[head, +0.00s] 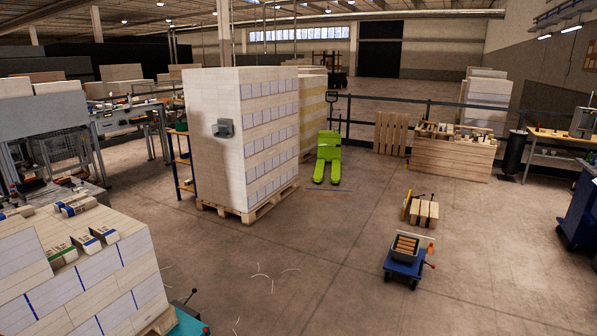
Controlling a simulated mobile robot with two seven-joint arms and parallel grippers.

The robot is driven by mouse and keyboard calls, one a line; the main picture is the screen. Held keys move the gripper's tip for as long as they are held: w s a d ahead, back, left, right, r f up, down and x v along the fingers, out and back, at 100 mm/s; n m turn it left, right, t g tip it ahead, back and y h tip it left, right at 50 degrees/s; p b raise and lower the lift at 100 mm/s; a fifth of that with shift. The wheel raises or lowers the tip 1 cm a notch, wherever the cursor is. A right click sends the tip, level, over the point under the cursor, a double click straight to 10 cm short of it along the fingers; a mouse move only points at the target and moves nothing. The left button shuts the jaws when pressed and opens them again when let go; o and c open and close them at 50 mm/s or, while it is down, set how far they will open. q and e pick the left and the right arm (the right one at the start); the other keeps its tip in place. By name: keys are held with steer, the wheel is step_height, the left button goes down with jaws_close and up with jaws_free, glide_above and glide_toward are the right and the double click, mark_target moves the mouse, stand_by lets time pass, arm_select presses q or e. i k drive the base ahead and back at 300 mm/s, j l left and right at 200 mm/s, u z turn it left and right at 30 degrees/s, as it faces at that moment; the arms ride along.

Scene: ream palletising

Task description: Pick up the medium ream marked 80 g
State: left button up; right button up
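Several loose reams lie on top of the low paper stack (85,290) at the lower left. A blue-marked ream (76,207) lies towards the back of the stack. Their print is too small to read, so I cannot tell which is marked 80 g or which is medium. Neither of my grippers is in view.
A tall wrapped stack (222,155) stands on a wooden pallet (245,213) in the middle. A green pallet truck (328,158) stands behind it. A small blue cart (404,264) stands at the right. The floor (320,260) between is mostly clear.

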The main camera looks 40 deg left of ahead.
mark_target(57, 205)
steer(key=u, duration=2.45)
steer(key=z, duration=0.35)
steer(key=i, duration=4.55)
steer(key=i+u, duration=0.1)
steer(key=i, duration=0.5)
steer(key=i+l+u, duration=0.1)
steer(key=i, duration=0.45)
steer(key=i+l+u, duration=0.1)
steer(key=i, duration=0.5)
steer(key=i+l+u, duration=0.1)
steer(key=i+l, duration=0.15)
steer(key=i, duration=0.3)
steer(key=i+u, duration=0.15)
steer(key=u, duration=4.05)
